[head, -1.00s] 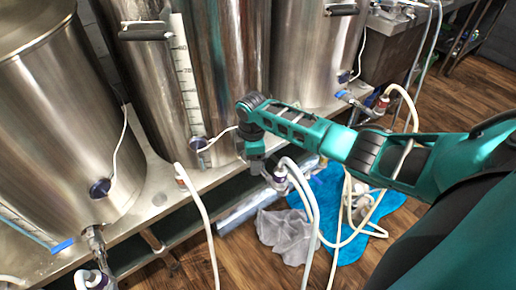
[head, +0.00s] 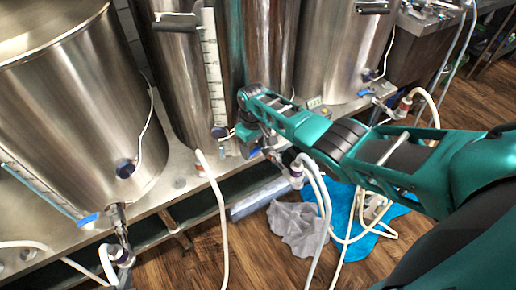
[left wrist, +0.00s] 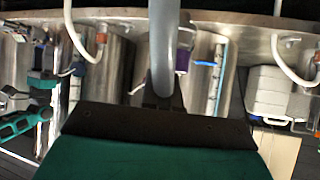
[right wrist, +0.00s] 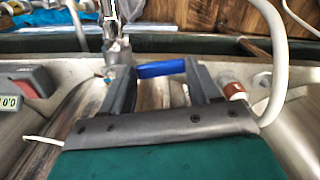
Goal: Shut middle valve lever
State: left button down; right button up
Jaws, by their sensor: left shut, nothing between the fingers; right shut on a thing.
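The middle valve's blue lever (right wrist: 160,69) lies crosswise from the metal valve body (right wrist: 118,52) in the right wrist view. My right gripper (right wrist: 158,82) is shut on it, with one dark finger at each end of the blue part. In the head view the right gripper (head: 252,142) is at the front of the middle kettle (head: 180,75), and a bit of the blue lever (head: 254,152) shows beside it. The arm hides most of this valve. My left gripper (left wrist: 164,98) is shut and empty in the left wrist view; I do not see it in the head view.
The left kettle (head: 70,110) has a blue lever (head: 88,218), and the right kettle's valve (head: 363,92) also shows blue. White hoses (head: 217,210) rise near the steel bench edge. A grey cloth (head: 297,228) and a blue cloth (head: 345,230) lie on the wooden floor.

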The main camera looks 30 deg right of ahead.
pick_arm(q)
jog(key=shift+d+f+b, duration=0.25)
jog(key=shift+d+b, duration=0.05)
jog(key=shift+b, duration=0.05)
pick_arm(e)
jog(key=shift+w+a+m, duration=0.15)
jog(key=shift+w+m, duration=0.45)
jog(key=shift+m, duration=0.6)
pick_arm(q)
jog(key=shift+w+r, duration=0.2)
jog(key=shift+r, duration=0.05)
pick_arm(e)
jog(key=o, duration=1.5)
jog(key=shift+w, duration=0.1)
pick_arm(q)
jog(key=shift+a, duration=0.1)
pick_arm(e)
jog(key=shift+r, duration=0.1)
pick_arm(q)
jog(key=r+p, duration=0.4)
jog(key=p, duration=0.1)
jog(key=shift+s+a+r, duration=0.2)
jog(key=shift+s+r, duration=0.05)
jog(key=shift+s, duration=0.05)
pick_arm(e)
notch_tip(320, 180, up, 13)
pick_arm(q)
jog(key=shift+w, duration=0.1)
